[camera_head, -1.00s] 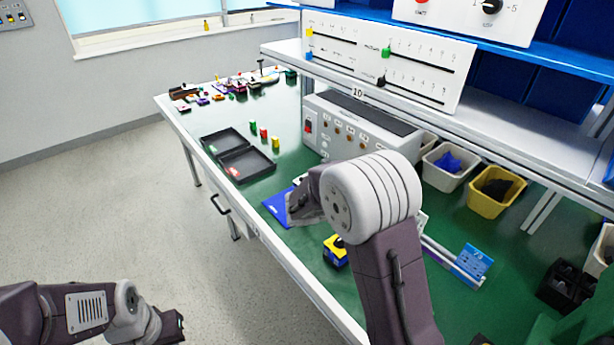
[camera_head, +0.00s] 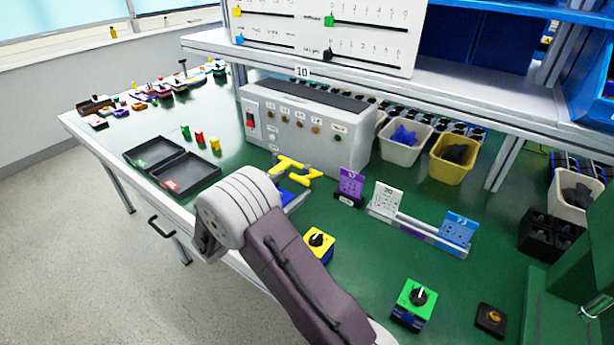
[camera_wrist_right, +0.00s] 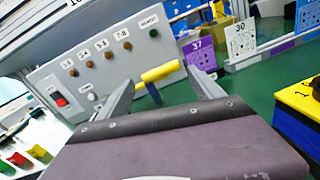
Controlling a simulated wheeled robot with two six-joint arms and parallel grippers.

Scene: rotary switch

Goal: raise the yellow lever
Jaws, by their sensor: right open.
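The yellow lever (camera_head: 300,175) stands at a blue base (camera_head: 296,197) on the green bench, in front of the grey control box. In the right wrist view its yellow bar (camera_wrist_right: 160,73) shows on a short blue stem, seen between my fingers. My right gripper (camera_wrist_right: 160,78) is open and faces the lever, with a finger to each side in that view. I cannot tell how far apart they are in depth, and I see no contact. In the head view my right wrist hides the fingers and part of the base. My left gripper is not in view.
The grey box (camera_head: 300,128) stands close behind the lever. A purple card (camera_head: 350,184) and a white card (camera_head: 386,197) are to its right. A yellow rotary switch (camera_head: 318,243) and a green one (camera_head: 414,303) stand nearer. Black trays (camera_head: 184,176) lie to the left.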

